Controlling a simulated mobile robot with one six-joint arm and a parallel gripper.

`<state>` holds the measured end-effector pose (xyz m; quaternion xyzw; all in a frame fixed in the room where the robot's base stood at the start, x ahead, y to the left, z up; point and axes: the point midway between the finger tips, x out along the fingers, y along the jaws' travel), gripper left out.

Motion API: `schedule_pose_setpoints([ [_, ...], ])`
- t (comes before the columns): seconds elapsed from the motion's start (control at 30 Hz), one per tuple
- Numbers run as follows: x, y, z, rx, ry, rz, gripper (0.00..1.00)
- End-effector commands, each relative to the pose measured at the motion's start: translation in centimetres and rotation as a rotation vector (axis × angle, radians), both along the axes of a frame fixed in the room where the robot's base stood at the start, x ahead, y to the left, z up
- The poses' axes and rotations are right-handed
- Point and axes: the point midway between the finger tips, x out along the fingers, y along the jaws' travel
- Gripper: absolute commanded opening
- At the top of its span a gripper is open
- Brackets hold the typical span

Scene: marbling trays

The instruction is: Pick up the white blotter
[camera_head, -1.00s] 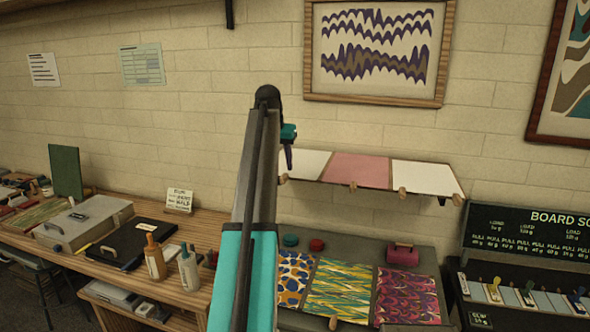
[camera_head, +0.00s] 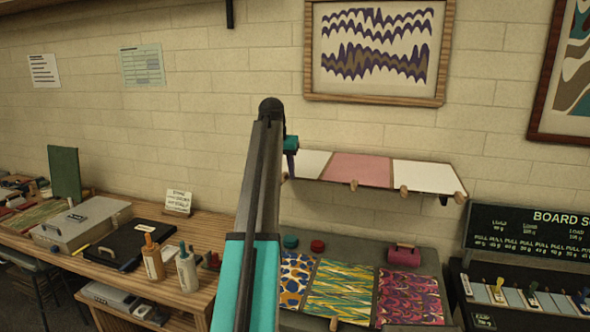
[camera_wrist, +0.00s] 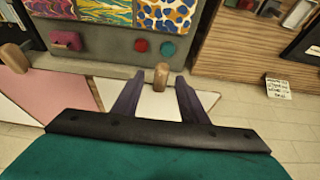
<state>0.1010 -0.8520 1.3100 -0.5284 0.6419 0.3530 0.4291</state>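Two white sheets lie on the upper sloped shelf, on either side of a pink one; I cannot tell from the frames which is meant by the white blotter. The left white sheet (camera_head: 312,163) is partly hidden by my arm. The right white sheet (camera_head: 425,176) is in full view. My gripper (camera_wrist: 159,76) is open and empty. In the wrist view its two fingers are spread over a white sheet (camera_wrist: 150,104), with a wooden peg at the shelf edge showing between their tips. In the head view my gripper (camera_head: 291,160) is at the left white sheet, mostly behind my arm.
The pink sheet (camera_head: 357,169) lies beside the white one. Wooden pegs (camera_head: 354,185) stand along the shelf's front edge. Below are marbled sheets (camera_head: 342,291), a red disc (camera_head: 317,246), a teal disc (camera_head: 290,241) and a pink handled block (camera_head: 404,255). A wooden bench (camera_head: 205,232) with bottles stands left.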

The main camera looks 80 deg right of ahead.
Motion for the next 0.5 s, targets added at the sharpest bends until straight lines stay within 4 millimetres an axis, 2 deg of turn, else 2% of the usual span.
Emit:
schedule_pose_setpoints([
  [0.5, 0.01, 0.0, 0.04, 0.0, 0.0, 0.0, 0.39],
])
